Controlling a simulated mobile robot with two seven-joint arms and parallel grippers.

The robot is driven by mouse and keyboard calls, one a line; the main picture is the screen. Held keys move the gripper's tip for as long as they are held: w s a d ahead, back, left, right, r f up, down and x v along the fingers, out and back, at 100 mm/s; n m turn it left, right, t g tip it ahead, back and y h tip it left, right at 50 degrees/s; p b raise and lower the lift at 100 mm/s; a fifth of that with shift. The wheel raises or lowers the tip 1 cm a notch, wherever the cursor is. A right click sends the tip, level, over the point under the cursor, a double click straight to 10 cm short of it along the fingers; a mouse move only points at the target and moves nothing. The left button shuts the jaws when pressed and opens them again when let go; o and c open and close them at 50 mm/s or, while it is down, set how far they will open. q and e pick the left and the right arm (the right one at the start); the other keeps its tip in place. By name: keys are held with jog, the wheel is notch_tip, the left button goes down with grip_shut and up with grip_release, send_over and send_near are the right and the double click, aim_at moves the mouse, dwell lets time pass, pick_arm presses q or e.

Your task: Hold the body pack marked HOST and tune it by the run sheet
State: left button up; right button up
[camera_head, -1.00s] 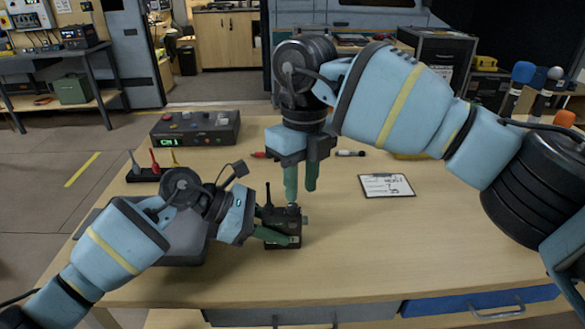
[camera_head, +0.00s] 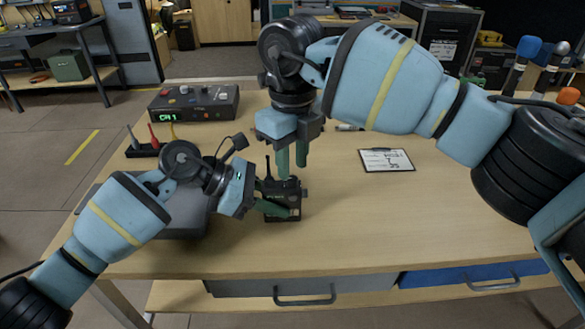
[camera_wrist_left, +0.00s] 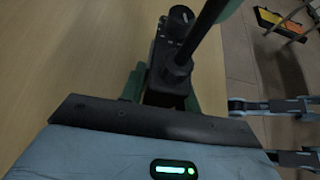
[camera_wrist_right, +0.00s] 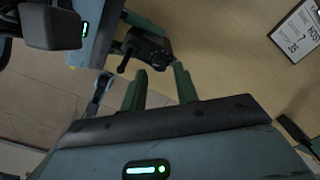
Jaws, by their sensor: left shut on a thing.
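The dark body pack (camera_head: 284,205) is held just above or on the bench, its antenna upward; I cannot tell if it touches. Its label is too small to read surely. My left gripper (camera_head: 272,208) is shut on it from the left. In the left wrist view, the pack (camera_wrist_left: 165,55) shows a round knob. My right gripper (camera_head: 292,168) points down, open and empty, its fingertips close to the pack's top. In the right wrist view, the pack (camera_wrist_right: 150,48) lies just beyond the fingers. The run sheet (camera_head: 386,160) lies on a clipboard, with 7 and 35 legible.
A black receiver box (camera_head: 195,103) with a green CH 1 display stands at the back left. A small rack with coloured antennas (camera_head: 150,149) is in front of it. A grey case (camera_head: 183,215) lies under my left arm. The bench's right front is clear.

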jog(key=shift+f, duration=1.2)
jog(key=shift+n, duration=0.3)
jog(key=n, duration=0.5)
jog(key=shift+n, duration=0.4)
jog(key=n, duration=0.6)
